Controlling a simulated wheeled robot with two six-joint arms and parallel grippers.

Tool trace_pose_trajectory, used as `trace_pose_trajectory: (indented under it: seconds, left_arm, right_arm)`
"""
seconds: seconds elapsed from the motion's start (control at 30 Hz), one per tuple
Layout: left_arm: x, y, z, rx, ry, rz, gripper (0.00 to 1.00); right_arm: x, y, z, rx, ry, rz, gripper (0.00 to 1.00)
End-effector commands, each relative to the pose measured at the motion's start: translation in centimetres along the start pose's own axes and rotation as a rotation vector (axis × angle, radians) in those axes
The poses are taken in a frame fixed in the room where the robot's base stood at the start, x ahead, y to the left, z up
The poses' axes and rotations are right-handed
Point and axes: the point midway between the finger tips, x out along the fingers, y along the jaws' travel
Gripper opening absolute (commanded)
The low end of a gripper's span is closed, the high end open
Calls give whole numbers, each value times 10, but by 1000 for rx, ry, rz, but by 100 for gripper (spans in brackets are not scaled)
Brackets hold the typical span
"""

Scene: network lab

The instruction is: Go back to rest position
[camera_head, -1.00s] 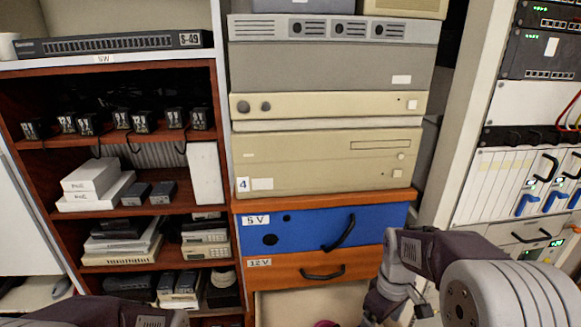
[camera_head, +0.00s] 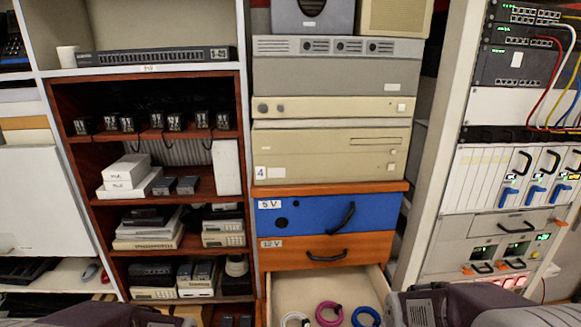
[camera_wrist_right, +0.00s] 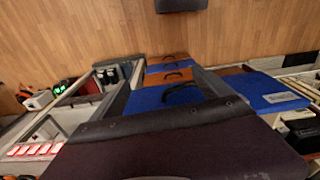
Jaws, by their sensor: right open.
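In the head view, parts of my left arm show at the bottom left edge and parts of my right arm at the bottom right. My left gripper is outside both views.
The open drawer holds white (camera_head: 295,319), pink (camera_head: 329,313) and blue (camera_head: 366,317) cable coils. Above it are a shut orange drawer (camera_head: 290,257) and blue drawer (camera_head: 320,214). A shelf unit (camera_head: 248,130) stands left, an equipment rack (camera_head: 440,160) right. The wrist view shows wooden floor (camera_wrist_right: 80,40).

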Motion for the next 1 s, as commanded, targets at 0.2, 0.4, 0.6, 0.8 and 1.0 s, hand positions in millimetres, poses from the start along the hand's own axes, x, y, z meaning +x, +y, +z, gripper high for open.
trace_pose_trajectory:
  seconds: [0.2, 0.4, 0.6, 0.8, 1.0]
  left_arm:
    - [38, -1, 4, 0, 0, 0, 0]
    - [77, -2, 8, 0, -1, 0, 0]
    - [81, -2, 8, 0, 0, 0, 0]
    - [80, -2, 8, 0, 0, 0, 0]
    - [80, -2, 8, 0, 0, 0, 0]
  right_arm:
    - [50, -14, 30, 168, 31, -4, 89]
    - [90, -14, 33, 167, 30, -4, 89]
    - [94, -14, 33, 166, 30, -4, 89]
    - [92, -14, 33, 166, 29, -4, 89]
    - [92, -14, 33, 165, 29, -4, 89]
